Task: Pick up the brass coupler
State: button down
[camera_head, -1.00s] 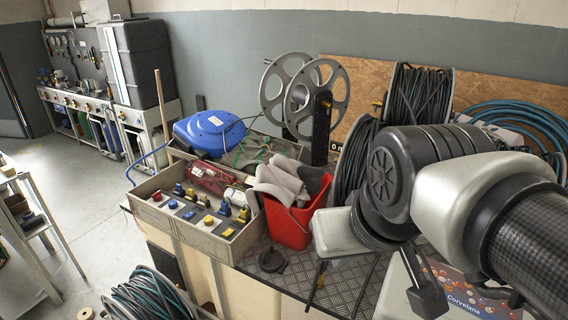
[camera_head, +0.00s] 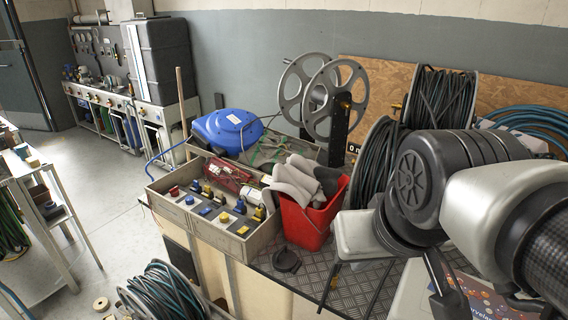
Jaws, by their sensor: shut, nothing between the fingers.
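I cannot make out the brass coupler for certain. A small brass-coloured fitting (camera_head: 345,105) shows on the dark post of the grey open-spoked reel (camera_head: 333,95), but it is too small to identify. My arm enters from the right and covers part of the bench. What looks like my gripper (camera_head: 447,296), a dark end piece below the arm's joints, is shut and holds nothing. It is partly hidden by the arm, and its fingers are hard to separate.
A red bucket (camera_head: 304,226) with grey cloths stands on the checker-plate bench (camera_head: 300,280). A divided tray (camera_head: 191,230) of connectors and a blue hose reel (camera_head: 226,130) are left of it. Wound hose reels (camera_head: 438,100) stand behind my arm. Open floor (camera_head: 120,235) lies left.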

aim_at(334, 283)
jog(key=u, duration=0.35)
jog(key=i+u, duration=0.15)
jog(key=u, duration=0.2)
jog(key=i+j+u, duration=0.1)
jog(key=u, duration=0.25)
jog(key=j+z, duration=0.15)
jog(key=z, duration=0.3)
jog(key=j+z, duration=0.15)
jog(key=z, duration=0.25)
jog(key=j+z, duration=0.15)
jog(key=z, duration=0.3)
jog(key=j+z, duration=0.1)
jog(key=z, duration=0.35)
jog(key=k, duration=0.55)
jog(key=k+z, duration=0.1)
jog(key=z, duration=0.15)
jog(key=j+z, duration=0.15)
jog(key=z, duration=0.3)
jog(key=i+j+z, duration=0.1)
jog(key=j+z, duration=0.15)
jog(key=z, duration=0.2)
jog(key=j+z, duration=0.2)
jog(key=z, duration=0.25)
jog(key=j+z, duration=0.25)
jog(key=j, duration=0.3)
jog(key=k+j+z, duration=0.25)
jog(key=j, duration=0.25)
jog(key=k+j, duration=0.1)
jog(key=j, duration=0.55)
